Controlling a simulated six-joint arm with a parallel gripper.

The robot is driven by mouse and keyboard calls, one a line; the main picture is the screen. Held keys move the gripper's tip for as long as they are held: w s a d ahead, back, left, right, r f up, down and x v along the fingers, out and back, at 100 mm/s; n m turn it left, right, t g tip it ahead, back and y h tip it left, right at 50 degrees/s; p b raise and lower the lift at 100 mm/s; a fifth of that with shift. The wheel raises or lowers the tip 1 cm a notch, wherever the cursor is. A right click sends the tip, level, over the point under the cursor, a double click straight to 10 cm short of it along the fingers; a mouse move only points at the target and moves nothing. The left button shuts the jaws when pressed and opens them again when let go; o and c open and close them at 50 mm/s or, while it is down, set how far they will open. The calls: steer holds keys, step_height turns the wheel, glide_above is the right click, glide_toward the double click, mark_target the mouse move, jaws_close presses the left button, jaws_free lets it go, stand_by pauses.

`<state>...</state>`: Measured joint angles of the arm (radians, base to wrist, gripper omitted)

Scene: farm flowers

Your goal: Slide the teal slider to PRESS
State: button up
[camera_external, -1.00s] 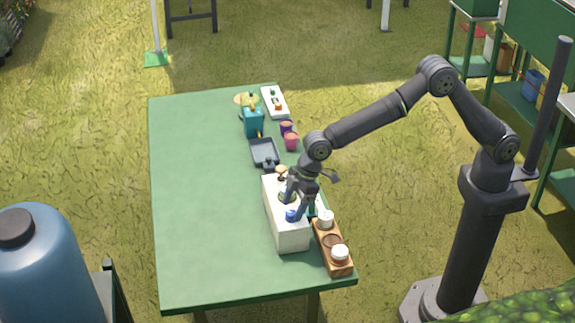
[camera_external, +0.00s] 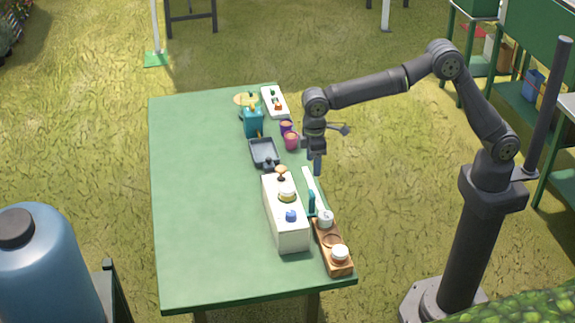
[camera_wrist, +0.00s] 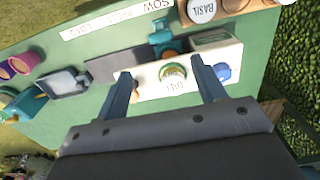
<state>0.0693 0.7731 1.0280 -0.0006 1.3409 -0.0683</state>
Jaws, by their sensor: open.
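The teal slider (camera_external: 312,203) stands upright beside the white box, at the near end of a white label strip (camera_external: 308,180). In the wrist view the slider (camera_wrist: 163,37) sits at the right end of a dark grey track (camera_wrist: 112,64), level with the word SOW on the label strip (camera_wrist: 115,20). The strip's other words are upside down and small; the middle one looks like PRESS. My gripper (camera_external: 317,165) is open and empty, raised above the table's right edge, beyond the slider. In the wrist view its fingers (camera_wrist: 160,68) are spread over the white box, apart from the slider.
The white box (camera_external: 288,232) carries a green-yellow dial and a blue knob (camera_external: 291,215). A wooden rack (camera_external: 333,249) with white-lidded jars stands at the near right. A grey tray (camera_external: 264,152), purple and pink cups (camera_external: 291,142) and a teal can (camera_external: 253,123) lie farther back. The table's left side is clear.

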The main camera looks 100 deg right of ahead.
mark_target(312, 193)
step_height(312, 193, down, 12)
steer(key=shift+r, duration=0.15)
steer(key=shift+c, duration=0.4)
steer(key=c, duration=1.3)
steer(key=d, duration=0.9)
steer(key=o, duration=1.4)
